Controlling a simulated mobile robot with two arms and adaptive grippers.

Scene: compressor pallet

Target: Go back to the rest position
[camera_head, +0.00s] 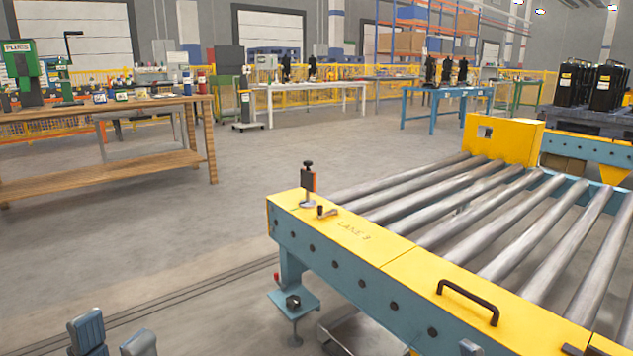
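My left gripper (113,338) shows at the bottom left edge, with its two grey fingertips apart and nothing between them. It is over bare floor, left of the conveyor and apart from it. A small grey part at the bottom edge, in front of the conveyor's yellow rail, may be a tip of my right gripper (468,348); its opening cannot be judged. Black compressor-like units (571,84) stand upright on a dark pallet (590,119) at the far right, away from both grippers.
A roller conveyor (390,250) with yellow rails and a blue frame fills the right foreground. A black handle (468,302) and a small sensor post (308,183) stick up from its rail. A wooden workbench (110,170) stands at the left. The floor between is clear.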

